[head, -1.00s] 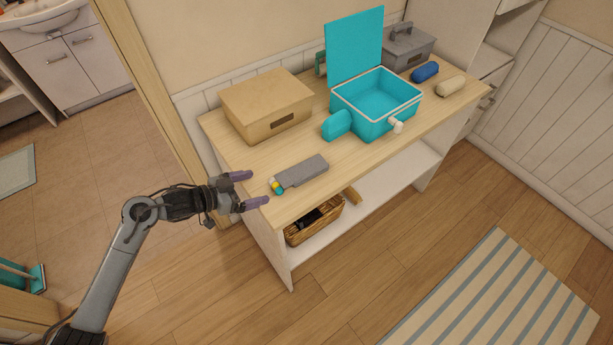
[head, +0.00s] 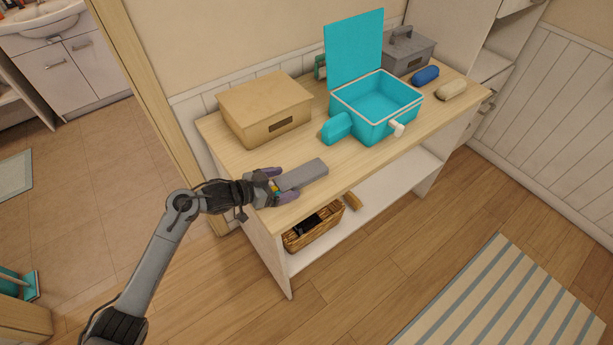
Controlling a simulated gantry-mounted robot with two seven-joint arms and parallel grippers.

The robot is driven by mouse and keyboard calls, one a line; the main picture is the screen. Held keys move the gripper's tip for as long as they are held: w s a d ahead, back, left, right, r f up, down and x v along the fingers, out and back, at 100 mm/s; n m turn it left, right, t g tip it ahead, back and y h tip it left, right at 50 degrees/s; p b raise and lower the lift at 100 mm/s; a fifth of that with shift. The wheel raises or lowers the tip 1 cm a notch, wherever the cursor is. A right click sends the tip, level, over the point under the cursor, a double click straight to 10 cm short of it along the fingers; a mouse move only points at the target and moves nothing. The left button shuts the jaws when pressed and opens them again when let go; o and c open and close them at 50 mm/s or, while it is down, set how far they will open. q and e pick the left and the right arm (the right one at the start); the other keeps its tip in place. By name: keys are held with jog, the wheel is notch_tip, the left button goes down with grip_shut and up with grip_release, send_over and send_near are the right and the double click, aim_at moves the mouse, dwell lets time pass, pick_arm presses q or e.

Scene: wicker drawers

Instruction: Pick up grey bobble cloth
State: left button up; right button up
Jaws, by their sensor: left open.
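The grey bobble cloth (head: 303,174) lies on the wooden tabletop near its front left edge, a flat grey strip with coloured bobbles at its left end. My left gripper (head: 281,184) is open at that left end. Its purple fingers are on either side of the bobbles, one on the far side and one on the near side. The bobbles are partly hidden by the gripper. I cannot tell whether the fingers touch the cloth. My right gripper is not in view.
A wooden box (head: 265,108) stands behind the cloth. An open turquoise box (head: 376,105) with a raised lid stands to the right. A grey box (head: 408,52), a blue roll (head: 425,75) and a beige roll (head: 451,90) are farther back. A wicker basket (head: 313,228) sits on the shelf below.

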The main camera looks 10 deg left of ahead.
pick_arm(q)
jog(key=c, duration=1.2)
jog(key=shift+o, duration=0.2)
